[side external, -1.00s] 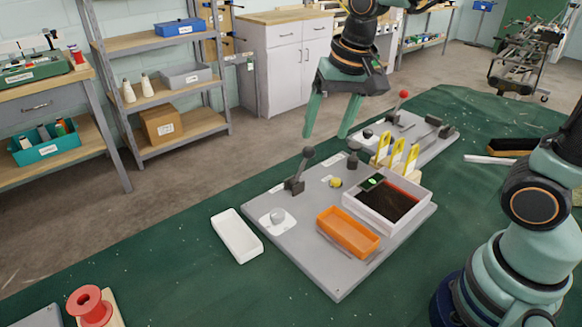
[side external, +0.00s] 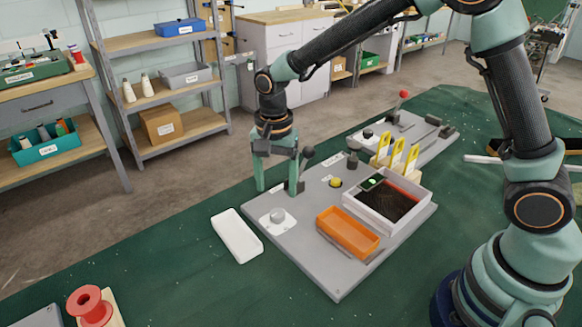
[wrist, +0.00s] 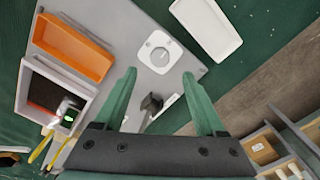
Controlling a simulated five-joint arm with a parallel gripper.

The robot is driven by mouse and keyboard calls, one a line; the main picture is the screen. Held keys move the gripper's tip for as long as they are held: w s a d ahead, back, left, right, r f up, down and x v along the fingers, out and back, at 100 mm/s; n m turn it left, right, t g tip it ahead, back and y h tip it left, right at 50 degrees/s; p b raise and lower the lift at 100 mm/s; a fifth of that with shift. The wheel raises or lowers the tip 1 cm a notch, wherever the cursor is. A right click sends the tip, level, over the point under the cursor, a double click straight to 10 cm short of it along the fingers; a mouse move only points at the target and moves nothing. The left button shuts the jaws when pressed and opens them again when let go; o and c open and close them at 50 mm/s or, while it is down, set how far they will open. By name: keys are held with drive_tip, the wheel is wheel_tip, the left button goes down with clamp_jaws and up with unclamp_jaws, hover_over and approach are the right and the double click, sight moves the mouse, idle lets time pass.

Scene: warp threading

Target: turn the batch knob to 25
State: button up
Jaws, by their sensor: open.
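The batch knob looks to be the round grey knob (side external: 277,215) on a white plate near the panel's left corner. In the wrist view the knob (wrist: 159,56) shows just beyond my fingertips, roughly centred between them. The marks on its plate are too small to read. My gripper (side external: 277,190) points down, open and empty, above and behind the knob in the side view. In the wrist view my gripper (wrist: 158,76) has its two green fingers spread apart. It appears not to touch the knob.
A dark lever (side external: 307,154) stands close to my right finger; it shows between the fingers in the wrist view (wrist: 151,102). A white tray (side external: 237,236) lies left of the panel. An orange tray (side external: 347,232) and a grey bin (side external: 420,192) sit on the right.

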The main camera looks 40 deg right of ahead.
sight(277, 213)
wheel_tip(277, 213, down, 7)
drive_tip(key=shift+f, duration=0.2)
drive_tip(key=shift+c, duration=0.3)
clamp_jaws()
